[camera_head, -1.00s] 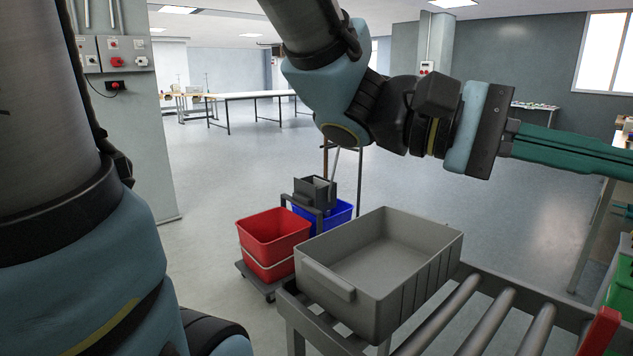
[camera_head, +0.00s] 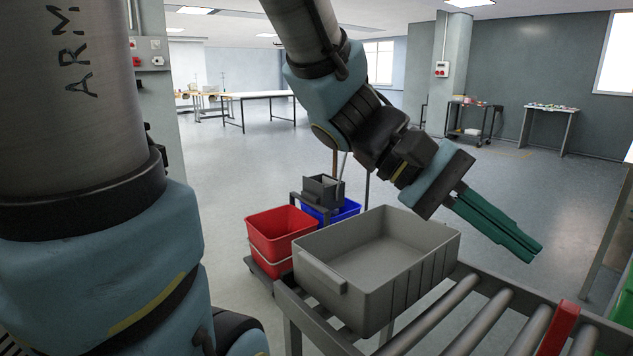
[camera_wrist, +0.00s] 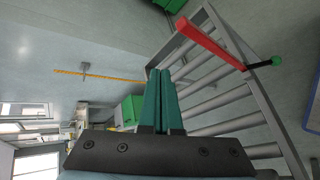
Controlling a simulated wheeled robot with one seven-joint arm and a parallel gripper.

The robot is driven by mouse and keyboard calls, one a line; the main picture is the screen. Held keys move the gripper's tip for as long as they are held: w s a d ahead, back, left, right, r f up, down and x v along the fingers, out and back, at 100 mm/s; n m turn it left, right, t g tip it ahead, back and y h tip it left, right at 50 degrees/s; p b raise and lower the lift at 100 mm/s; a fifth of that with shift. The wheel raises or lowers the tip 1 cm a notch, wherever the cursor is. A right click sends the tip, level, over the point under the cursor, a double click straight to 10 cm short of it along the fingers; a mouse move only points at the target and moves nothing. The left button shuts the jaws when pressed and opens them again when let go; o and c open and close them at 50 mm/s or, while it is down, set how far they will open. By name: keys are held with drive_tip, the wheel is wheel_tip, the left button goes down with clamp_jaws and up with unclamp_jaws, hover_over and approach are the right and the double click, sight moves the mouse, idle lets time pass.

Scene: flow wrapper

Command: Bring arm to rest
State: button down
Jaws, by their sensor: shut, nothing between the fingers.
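My gripper (camera_head: 520,250) is at the right of the head view, above and to the right of the grey bin, tilted down to the right. Its green fingers are together with nothing between them. The fingers also show in the wrist view (camera_wrist: 161,80), side by side and touching along their length. My arm comes down from the top of the head view, bent at the wrist.
An empty grey bin (camera_head: 338,268) stands on the left end of a roller conveyor (camera_head: 463,318). A cart with a red bucket (camera_head: 280,235) and a blue bucket (camera_head: 346,211) stands behind. Open floor lies beyond.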

drive_tip(key=w+a+f+t+y, duration=0.3)
drive_tip(key=w+a+f, duration=0.35)
drive_tip(key=a, duration=0.25)
drive_tip(key=w+a+f+t+y+b, duration=0.1)
drive_tip(key=w+a+f+t+y, duration=0.3)
drive_tip(key=w+a, duration=0.5)
drive_tip(key=w+a+f+t+y, duration=0.2)
drive_tip(key=w+a+f+y, duration=0.1)
drive_tip(key=w+a+f, duration=0.55)
drive_tip(key=s+a+f+g+b, duration=0.1)
drive_tip(key=s+f+b, duration=0.1)
drive_tip(key=f+b, duration=0.85)
drive_tip(key=s+a+f+b, duration=0.1)
drive_tip(key=s+f+b, duration=0.1)
drive_tip(key=f+b, duration=0.85)
wheel_tip(320, 180, up, 24)
drive_tip(key=p, duration=2.3)
drive_tip(key=shift+w+d, duration=0.15)
drive_tip(key=shift+d, duration=0.1)
